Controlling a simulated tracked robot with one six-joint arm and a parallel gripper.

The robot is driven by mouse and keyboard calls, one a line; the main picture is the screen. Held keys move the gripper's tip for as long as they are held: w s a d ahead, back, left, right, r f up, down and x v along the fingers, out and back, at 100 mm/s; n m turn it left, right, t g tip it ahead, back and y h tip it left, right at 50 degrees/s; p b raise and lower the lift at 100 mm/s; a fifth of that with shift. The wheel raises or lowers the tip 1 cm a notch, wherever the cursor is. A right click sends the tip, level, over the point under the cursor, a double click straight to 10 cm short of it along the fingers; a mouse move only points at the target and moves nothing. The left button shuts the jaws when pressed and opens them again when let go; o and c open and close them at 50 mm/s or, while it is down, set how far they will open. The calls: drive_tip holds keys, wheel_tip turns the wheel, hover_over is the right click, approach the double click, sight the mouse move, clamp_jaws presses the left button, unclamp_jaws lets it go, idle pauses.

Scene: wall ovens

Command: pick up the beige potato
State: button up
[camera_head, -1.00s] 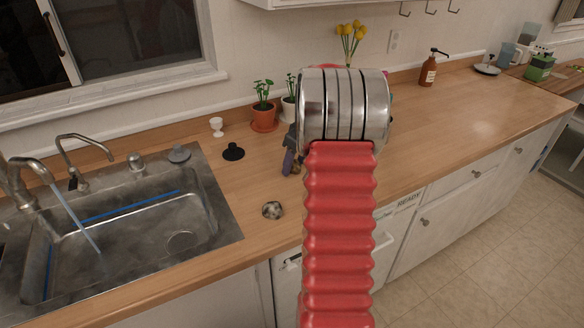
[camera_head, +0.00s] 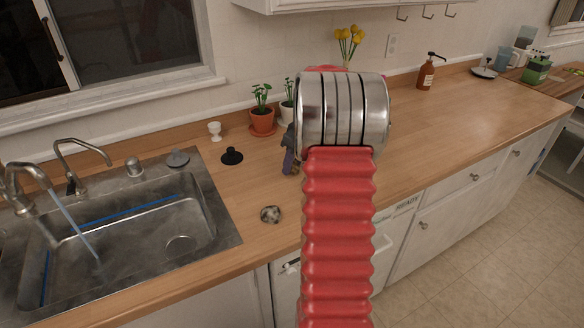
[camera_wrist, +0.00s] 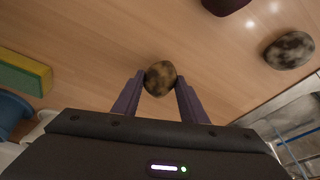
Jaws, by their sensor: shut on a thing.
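A beige potato with dark mottling (camera_wrist: 160,77) sits between the two purple fingertips of my gripper (camera_wrist: 158,88) in the wrist view. The fingers are shut on it from both sides. In the head view my gripper (camera_head: 290,158) shows only in part, left of my arm, above the wooden counter (camera_head: 455,115). The potato is hidden there. I cannot tell whether it is clear of the counter.
A second mottled lump (camera_head: 270,214) lies near the sink (camera_head: 222,215); it also shows in the wrist view (camera_wrist: 289,50). A black stopper (camera_head: 232,156), white cup (camera_head: 215,131) and potted plant (camera_head: 262,118) stand behind.

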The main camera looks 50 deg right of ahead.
wheel_tip(320, 180, up, 9)
drive_tip(key=shift+f, duration=0.15)
idle(0.6)
drive_tip(key=w+a, duration=0.1)
drive_tip(key=a, duration=0.2)
drive_tip(key=w+a+f, duration=0.1)
drive_tip(key=w+a, duration=0.1)
drive_tip(key=a, duration=0.1)
drive_tip(key=w+a, duration=0.2)
drive_tip(key=a, duration=0.1)
drive_tip(key=shift+a+f, duration=0.3)
drive_tip(key=shift+f, duration=0.05)
drive_tip(key=shift+m, duration=0.5)
drive_tip(key=w+a+f, duration=0.1)
drive_tip(key=a, duration=1)
drive_tip(key=w+a+f, duration=0.1)
drive_tip(key=a+f, duration=0.1)
drive_tip(key=a, duration=0.9)
drive_tip(key=w+a+f, duration=0.1)
drive_tip(key=a+f, duration=0.1)
drive_tip(key=a, duration=0.9)
drive_tip(key=shift+a+f, duration=0.15)
drive_tip(key=shift+s, duration=0.1)
